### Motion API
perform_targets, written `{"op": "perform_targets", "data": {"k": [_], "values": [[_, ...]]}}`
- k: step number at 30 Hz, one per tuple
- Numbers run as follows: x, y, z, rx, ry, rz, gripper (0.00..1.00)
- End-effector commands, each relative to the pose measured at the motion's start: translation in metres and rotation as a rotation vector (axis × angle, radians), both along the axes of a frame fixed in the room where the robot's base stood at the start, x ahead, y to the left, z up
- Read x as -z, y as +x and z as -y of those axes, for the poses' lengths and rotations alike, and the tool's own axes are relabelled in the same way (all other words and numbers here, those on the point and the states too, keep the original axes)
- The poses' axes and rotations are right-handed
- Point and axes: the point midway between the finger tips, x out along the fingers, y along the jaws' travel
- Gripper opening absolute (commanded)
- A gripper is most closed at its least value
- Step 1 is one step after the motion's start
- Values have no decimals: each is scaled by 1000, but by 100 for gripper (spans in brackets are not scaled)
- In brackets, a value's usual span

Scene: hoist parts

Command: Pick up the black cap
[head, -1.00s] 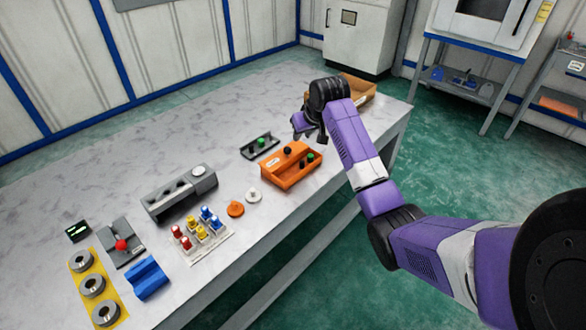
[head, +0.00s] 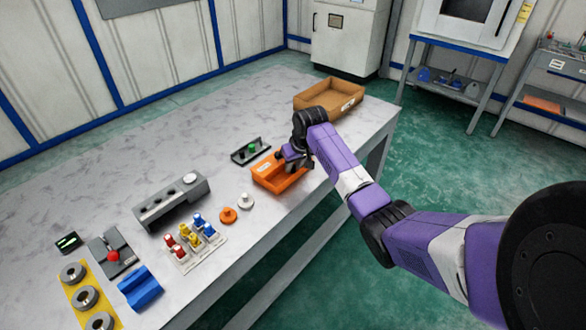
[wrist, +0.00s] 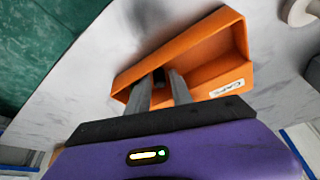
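The orange tray (head: 277,183), labelled for caps, stands on the table under my gripper (head: 284,158). In the wrist view the tray (wrist: 237,50) shows with the two grey fingers of my gripper (wrist: 160,82) reaching down into it. A small dark thing, which looks like the black cap (wrist: 158,76), sits between the fingertips. The fingers stand apart with it between them; whether they touch it I cannot tell. The green cap that was in the tray is hidden now.
A dark rack (head: 250,150) with a green cap stands just behind the tray. A cardboard box (head: 328,98) is at the far right. An orange disc (head: 228,215) and a white knob (head: 245,201) lie left of the tray.

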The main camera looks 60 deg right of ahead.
Motion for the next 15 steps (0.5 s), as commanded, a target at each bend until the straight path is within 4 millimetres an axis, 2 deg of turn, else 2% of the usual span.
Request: {"op": "perform_targets", "data": {"k": [6, 10, 15], "values": [[0, 0, 0, 0, 0, 0, 25], [0, 0, 0, 0, 0, 0, 0], [0, 0, 0, 0, 0, 0, 0]]}}
